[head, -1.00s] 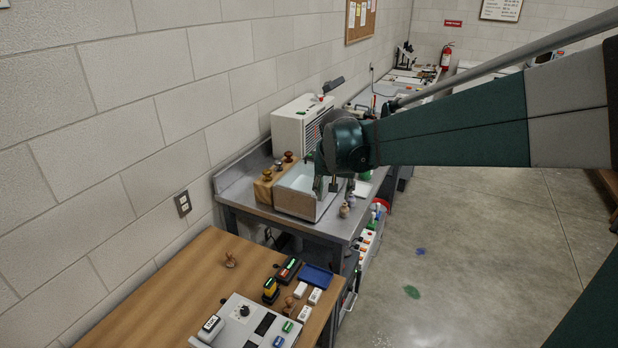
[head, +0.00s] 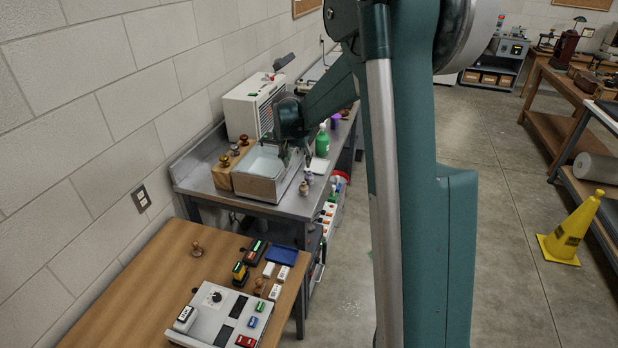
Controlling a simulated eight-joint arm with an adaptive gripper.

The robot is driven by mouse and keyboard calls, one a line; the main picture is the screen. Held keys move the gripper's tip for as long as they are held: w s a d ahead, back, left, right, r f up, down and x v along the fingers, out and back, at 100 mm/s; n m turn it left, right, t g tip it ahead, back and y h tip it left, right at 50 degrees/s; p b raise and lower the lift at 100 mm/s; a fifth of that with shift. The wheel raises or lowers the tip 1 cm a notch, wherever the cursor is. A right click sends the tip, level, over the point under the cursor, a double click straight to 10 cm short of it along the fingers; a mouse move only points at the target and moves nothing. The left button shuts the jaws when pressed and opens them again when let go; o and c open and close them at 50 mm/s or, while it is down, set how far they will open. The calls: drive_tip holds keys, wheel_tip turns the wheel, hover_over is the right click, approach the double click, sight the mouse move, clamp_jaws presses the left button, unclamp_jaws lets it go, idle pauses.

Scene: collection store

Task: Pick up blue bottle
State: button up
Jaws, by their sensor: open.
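I cannot make out a clearly blue bottle in the head view. A green bottle (head: 322,144) stands on the grey metal bench (head: 210,158), to the right of my gripper. A small greyish-purple bottle (head: 309,177) and a small tan one (head: 304,188) stand at the bench's front right, beside the box. My gripper (head: 293,154) is open and points down over the right part of the open white box (head: 258,189). Its fingertips are small and dark, and nothing shows between them.
A wooden block with knobbed stamps (head: 221,176) sits left of the box, and a white vented unit (head: 243,112) stands behind. A purple container (head: 336,121) is further back. The wooden table (head: 130,262) in front holds a control panel (head: 215,318). A yellow cone (head: 575,228) stands right.

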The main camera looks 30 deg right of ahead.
drive_tip(key=m+p, duration=0.2)
drive_tip(key=p, duration=0.1)
approach(309, 172)
wheel_tip(309, 172, down, 3)
drive_tip(key=w, duration=0.1)
drive_tip(key=shift+w+d+f+g+h, duration=0.2)
drive_tip(key=shift+w+f+g+h, duration=0.1)
drive_tip(key=shift+g, duration=0.2)
drive_tip(key=shift+x, duration=1.25)
drive_tip(key=shift+d+f, duration=0.1)
drive_tip(key=shift+p+x, duration=0.45)
drive_tip(key=shift+x, duration=2)
drive_tip(key=c, duration=1)
